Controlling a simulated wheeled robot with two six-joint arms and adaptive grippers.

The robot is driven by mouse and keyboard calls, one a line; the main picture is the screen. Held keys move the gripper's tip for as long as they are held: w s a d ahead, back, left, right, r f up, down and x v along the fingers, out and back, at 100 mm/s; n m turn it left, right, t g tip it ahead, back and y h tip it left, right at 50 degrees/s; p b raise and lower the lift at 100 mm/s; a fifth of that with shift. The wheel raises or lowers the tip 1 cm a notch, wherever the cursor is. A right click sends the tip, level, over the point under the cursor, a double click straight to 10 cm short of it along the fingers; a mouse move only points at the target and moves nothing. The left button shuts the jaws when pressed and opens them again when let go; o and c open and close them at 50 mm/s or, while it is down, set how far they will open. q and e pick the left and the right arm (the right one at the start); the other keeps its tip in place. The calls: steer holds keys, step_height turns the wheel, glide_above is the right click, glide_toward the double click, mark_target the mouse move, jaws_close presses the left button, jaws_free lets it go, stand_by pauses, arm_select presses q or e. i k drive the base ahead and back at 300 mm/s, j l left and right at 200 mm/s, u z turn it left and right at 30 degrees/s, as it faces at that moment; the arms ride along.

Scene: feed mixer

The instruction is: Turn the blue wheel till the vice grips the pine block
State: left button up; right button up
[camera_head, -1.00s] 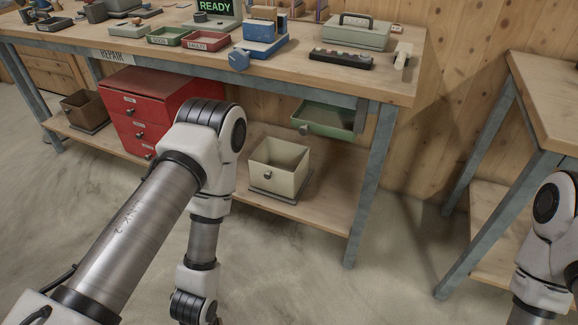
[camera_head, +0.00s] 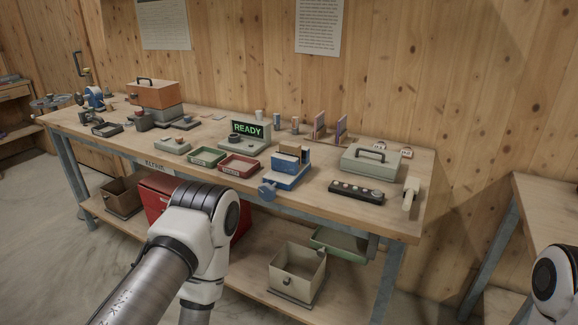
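The blue vice (camera_head: 293,172) stands near the front edge of the workbench (camera_head: 330,207), right of the red tray. Its blue wheel (camera_head: 267,189) faces the bench's front edge. A brown block, which looks like the pine block (camera_head: 291,150), sits at the top of the vice between the jaws; whether they touch it is too small to tell. My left arm comes in from the lower left, below and in front of the bench. Its gripper is out of the frame. Only a piece of my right arm shows at the right edge, and its gripper is also out of view.
Green (camera_head: 207,157) and red (camera_head: 239,166) trays and a READY display (camera_head: 248,134) stand left of the vice. A black strip with knobs (camera_head: 357,191) and a grey-green case (camera_head: 369,163) stand to its right. Another table (camera_head: 550,205) is at far right.

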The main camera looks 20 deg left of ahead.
mark_target(267, 193)
steer(key=u, duration=0.7)
